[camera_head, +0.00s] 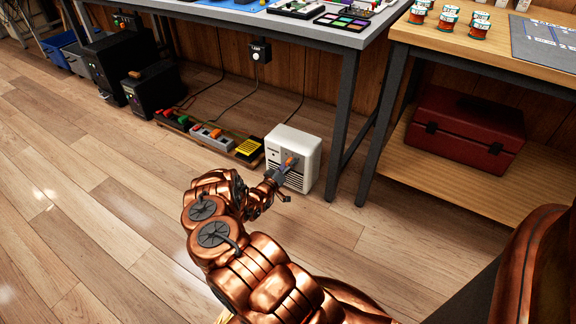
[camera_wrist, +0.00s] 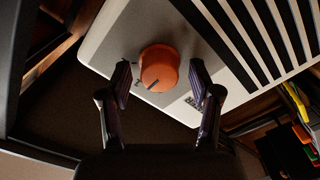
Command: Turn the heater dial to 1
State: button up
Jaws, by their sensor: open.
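The heater (camera_head: 296,150) is a small white box on the floor under the grey bench, in the head view. Its orange dial (camera_wrist: 159,69) shows in the wrist view, with a dark pointer line on its face and small marks beside it; I cannot read the numbers. The heater's pale front panel (camera_wrist: 122,40) fills much of that view. My gripper (camera_wrist: 160,84) is open, with one finger on each side of the dial and gaps to both. In the head view my gripper (camera_head: 284,170) is in front of the heater and partly hides its front.
A grey bench (camera_head: 300,36) stands over the heater, with a dark leg (camera_head: 343,125) to its right. Power strips (camera_head: 210,136) and black boxes (camera_head: 153,88) lie to its left. A red toolbox (camera_head: 462,130) sits on a low wooden shelf. The floor at left is clear.

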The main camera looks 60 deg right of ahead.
jog(key=a, duration=1.2)
jog(key=shift+s, duration=0.25)
